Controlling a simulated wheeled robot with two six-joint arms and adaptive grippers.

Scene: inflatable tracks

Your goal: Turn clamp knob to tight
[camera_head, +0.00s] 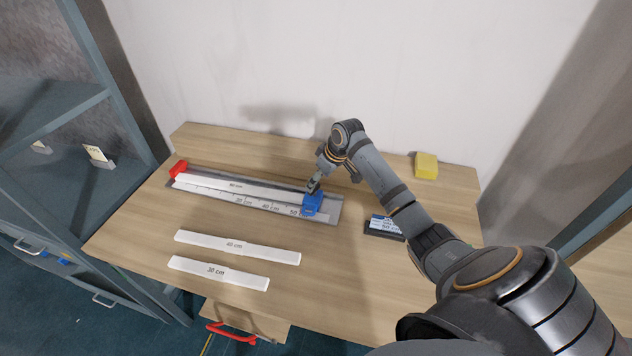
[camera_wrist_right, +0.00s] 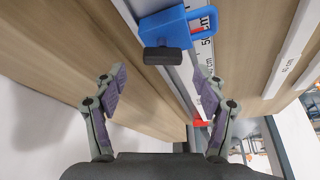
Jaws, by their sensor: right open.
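A blue clamp (camera_head: 312,204) sits on the right part of a grey measuring rail (camera_head: 255,202) on the table. In the right wrist view the blue clamp (camera_wrist_right: 176,28) has a dark knob (camera_wrist_right: 161,56) on its near side. The knob's bar lies roughly crosswise in that picture. My right gripper (camera_head: 314,186) is just above and behind the clamp. In the wrist view its two fingers (camera_wrist_right: 158,92) are spread apart, with the knob ahead of the gap and nothing between them. My left gripper is not in view.
A red stop (camera_head: 179,169) is at the rail's left end. Two white strips, one (camera_head: 238,247) above the other (camera_head: 217,273), lie in front. A dark block with a label (camera_head: 384,227) and a yellow block (camera_head: 426,165) are to the right. The wall stands behind the table.

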